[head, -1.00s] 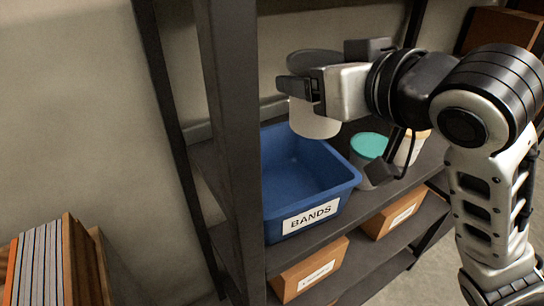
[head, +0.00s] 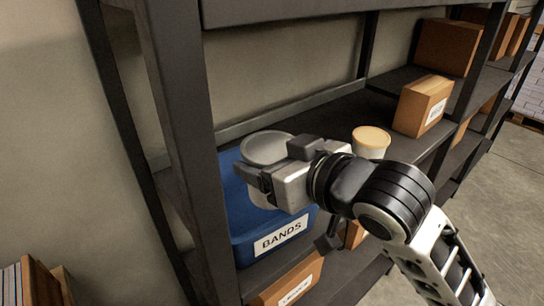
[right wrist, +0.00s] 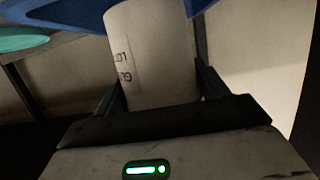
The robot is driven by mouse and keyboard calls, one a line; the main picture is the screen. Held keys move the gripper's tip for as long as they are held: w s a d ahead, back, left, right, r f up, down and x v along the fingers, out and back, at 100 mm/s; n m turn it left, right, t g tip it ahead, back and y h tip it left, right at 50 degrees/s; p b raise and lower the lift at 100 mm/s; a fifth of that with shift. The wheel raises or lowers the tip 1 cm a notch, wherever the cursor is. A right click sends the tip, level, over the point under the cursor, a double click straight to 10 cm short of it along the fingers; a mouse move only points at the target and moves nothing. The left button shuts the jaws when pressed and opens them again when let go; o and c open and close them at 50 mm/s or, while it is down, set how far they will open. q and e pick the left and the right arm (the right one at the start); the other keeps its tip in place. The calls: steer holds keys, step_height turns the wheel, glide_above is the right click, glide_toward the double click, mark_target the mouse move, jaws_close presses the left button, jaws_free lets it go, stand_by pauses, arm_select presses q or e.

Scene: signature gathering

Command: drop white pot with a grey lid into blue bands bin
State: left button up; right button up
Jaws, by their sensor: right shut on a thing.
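The white pot with a grey lid (head: 267,149) is held by my right gripper (head: 262,180) over the blue bands bin (head: 243,232) in the head view. In the right wrist view the pot (right wrist: 150,55) stands between the two fingers of my right gripper (right wrist: 158,85), and part of the blue bin (right wrist: 62,14) shows behind it. The bin has a white label reading BANDS and sits on a dark shelf. The pot and gripper hide much of its opening. My left gripper is not in view.
A white pot with an orange lid (head: 371,142) stands on the shelf to the right. A teal lid (right wrist: 20,40) shows in the right wrist view. A cardboard box (head: 423,106) stands farther right. A dark shelf post (head: 185,130) rises left of the bin.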

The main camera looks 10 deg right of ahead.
steer(key=shift+f, duration=0.4)
steer(key=shift+f, duration=0.15)
steer(key=o, duration=1.4)
